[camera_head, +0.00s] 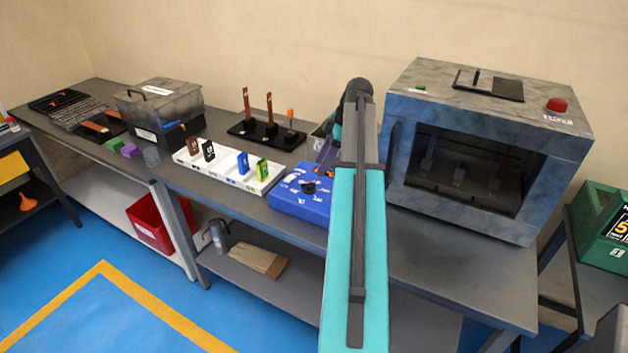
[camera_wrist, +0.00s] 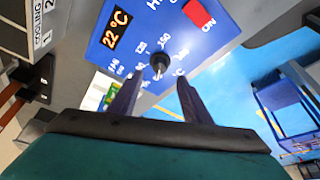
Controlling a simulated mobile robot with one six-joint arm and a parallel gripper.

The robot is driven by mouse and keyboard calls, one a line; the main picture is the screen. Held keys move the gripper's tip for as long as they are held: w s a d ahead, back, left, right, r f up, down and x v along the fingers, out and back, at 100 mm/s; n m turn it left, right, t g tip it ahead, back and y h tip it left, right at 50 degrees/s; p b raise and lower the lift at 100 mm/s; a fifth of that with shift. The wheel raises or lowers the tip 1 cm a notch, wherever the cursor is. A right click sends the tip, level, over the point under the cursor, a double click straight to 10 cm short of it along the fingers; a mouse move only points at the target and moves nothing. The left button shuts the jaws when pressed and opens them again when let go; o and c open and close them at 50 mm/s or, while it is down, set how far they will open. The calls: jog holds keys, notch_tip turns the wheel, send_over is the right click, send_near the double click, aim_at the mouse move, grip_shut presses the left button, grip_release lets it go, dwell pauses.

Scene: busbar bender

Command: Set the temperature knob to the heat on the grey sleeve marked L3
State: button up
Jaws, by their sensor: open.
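The blue control box (camera_head: 300,203) stands on the bench left of the big oven. In the wrist view its blue panel (camera_wrist: 205,55) carries a display (camera_wrist: 116,28) reading 22 °C. The dark temperature knob (camera_wrist: 159,64) sits among white printed numbers, 120 and 150 among them; its pointer direction is unclear. My gripper (camera_wrist: 159,76) is open, with one fingertip on each side of the knob; contact cannot be told. In the head view my arm partly covers the box. I cannot make out a grey sleeve marked L3 or its printed heat.
A red switch (camera_wrist: 199,13) is on the panel near the knob. The grey oven (camera_head: 490,150) stands right of my arm. A white board (camera_head: 222,168) with several coloured pieces is left of the box. A black stand (camera_head: 264,137) with upright copper bars is behind.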

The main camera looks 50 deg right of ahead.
aim_at(312, 183)
jog(key=shift+f, duration=0.1)
jog(key=shift+p+x, duration=1.15)
jog(key=shift+x, duration=2.55)
jog(key=c, duration=1)
